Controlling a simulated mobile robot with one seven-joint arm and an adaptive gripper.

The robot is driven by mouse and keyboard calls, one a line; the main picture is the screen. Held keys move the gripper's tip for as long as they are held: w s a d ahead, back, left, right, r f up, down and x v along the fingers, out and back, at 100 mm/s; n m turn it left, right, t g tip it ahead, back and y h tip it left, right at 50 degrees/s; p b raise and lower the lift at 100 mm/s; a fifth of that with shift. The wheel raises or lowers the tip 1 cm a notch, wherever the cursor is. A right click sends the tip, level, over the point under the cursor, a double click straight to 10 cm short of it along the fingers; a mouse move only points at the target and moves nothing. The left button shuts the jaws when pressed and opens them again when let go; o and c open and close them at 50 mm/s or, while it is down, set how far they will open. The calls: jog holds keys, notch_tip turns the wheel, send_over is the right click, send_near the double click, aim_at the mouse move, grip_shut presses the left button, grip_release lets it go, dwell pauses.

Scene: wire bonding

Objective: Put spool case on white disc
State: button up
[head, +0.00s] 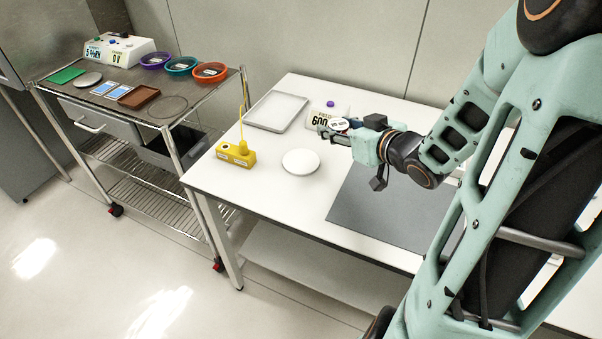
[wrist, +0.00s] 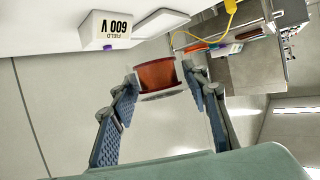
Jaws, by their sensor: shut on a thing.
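The spool case (head: 339,124) is held in my gripper (head: 330,131) above the table, with a white label on its top. In the wrist view it is a reddish-brown, clear-walled cylinder (wrist: 158,74) between the fingertips of my gripper (wrist: 160,82). My gripper is shut on it. The white disc (head: 300,162) lies flat on the white table, below and left of the held case in the head view. Its top is bare. I cannot make out the disc in the wrist view.
A yellow box (head: 237,154) with a cord stands left of the disc. A dark grey mat (head: 375,208) lies to the right. A wire cart (head: 170,105) with bowls stands at the left.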

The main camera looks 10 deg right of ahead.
jog(key=shift+s+d+f+b, duration=0.1)
jog(key=shift+s+f+b, duration=0.15)
jog(key=shift+s+f, duration=0.3)
jog(key=shift+s+d+f+b, duration=0.1)
jog(key=shift+s+f+b, duration=0.15)
jog(key=shift+f, duration=0.4)
jog(key=shift+w+a+f, duration=0.1)
jog(key=shift+a+f, duration=0.1)
jog(key=shift+f, duration=0.05)
jog(key=s+a+b+x, duration=0.1)
jog(key=a+b+x, duration=0.15)
jog(key=x, duration=0.55)
jog(key=b, duration=0.2)
send_over(301, 160)
jog(key=f, duration=0.5)
jog(key=shift+s+d+f, duration=0.15)
jog(key=shift+s+f, duration=0.05)
jog(key=shift+s, duration=0.15)
jog(key=shift+w+a+f+b, duration=0.1)
jog(key=shift+w+f+b, duration=0.2)
jog(key=shift+f, duration=0.7)
jog(key=shift+w+a+f+b, duration=0.1)
jog(key=shift+f+b, duration=0.3)
jog(key=shift+f, duration=0.55)
jog(key=shift+f, duration=0.25)
jog(key=o, duration=1.2)
jog(key=shift+r, duration=0.1)
jog(key=shift+c, duration=0.2)
jog(key=shift+r, duration=0.1)
